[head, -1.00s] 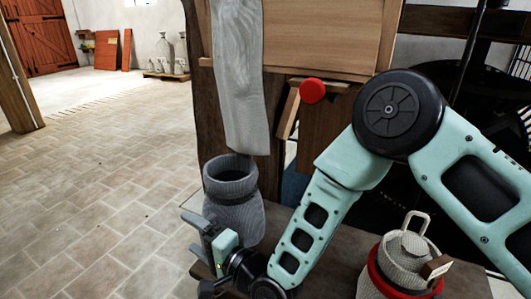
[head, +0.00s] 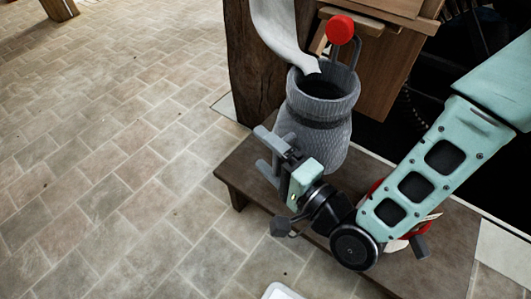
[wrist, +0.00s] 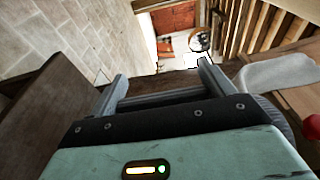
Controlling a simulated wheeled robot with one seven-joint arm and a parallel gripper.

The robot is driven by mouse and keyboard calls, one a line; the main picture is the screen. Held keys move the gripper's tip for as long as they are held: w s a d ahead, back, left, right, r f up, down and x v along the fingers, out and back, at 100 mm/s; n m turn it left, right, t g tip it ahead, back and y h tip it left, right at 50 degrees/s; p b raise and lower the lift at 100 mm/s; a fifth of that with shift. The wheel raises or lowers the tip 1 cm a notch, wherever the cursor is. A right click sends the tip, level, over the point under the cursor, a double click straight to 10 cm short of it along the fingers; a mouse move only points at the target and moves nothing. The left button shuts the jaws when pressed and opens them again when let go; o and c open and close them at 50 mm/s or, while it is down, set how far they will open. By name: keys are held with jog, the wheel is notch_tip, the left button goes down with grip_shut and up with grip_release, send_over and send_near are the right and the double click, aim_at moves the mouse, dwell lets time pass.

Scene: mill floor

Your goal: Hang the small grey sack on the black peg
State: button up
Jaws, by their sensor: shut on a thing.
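The small grey sack (head: 318,135) has a ribbed, knitted look and a wide, dark, open mouth. It looks upright, with its base at the dark wooden bench, and it also shows behind the right finger in the wrist view (wrist: 269,104). My gripper (head: 264,153) is close against the sack's left side. In the wrist view, its two fingers (wrist: 160,82) stand apart, and what is between them is not clear. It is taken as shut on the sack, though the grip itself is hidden. I cannot make out the black peg.
A pale cloth sleeve (head: 283,38) hangs down to the sack's mouth. A red knob (head: 340,29) is just behind it, by a wooden post (head: 252,65). The bench (head: 245,170) lies under my arm, with a red-banded item mostly hidden. Tiled floor at left is clear.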

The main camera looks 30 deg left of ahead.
jog(key=shift+w+d, duration=0.15)
jog(key=shift+w, duration=2.15)
jog(key=shift+w+d, duration=0.15)
jog(key=shift+w, duration=2.15)
jog(key=shift+w+d+f+b, duration=0.1)
jog(key=shift+w+b, duration=0.15)
jog(key=shift+w, duration=0.8)
jog(key=shift+w+d+f+b, duration=0.1)
jog(key=shift+w+b, duration=0.1)
jog(key=shift+w, duration=0.85)
jog(key=shift+w+f, duration=0.4)
jog(key=shift+w, duration=0.15)
jog(key=shift+f+b, duration=0.35)
jog(key=shift+f, duration=0.05)
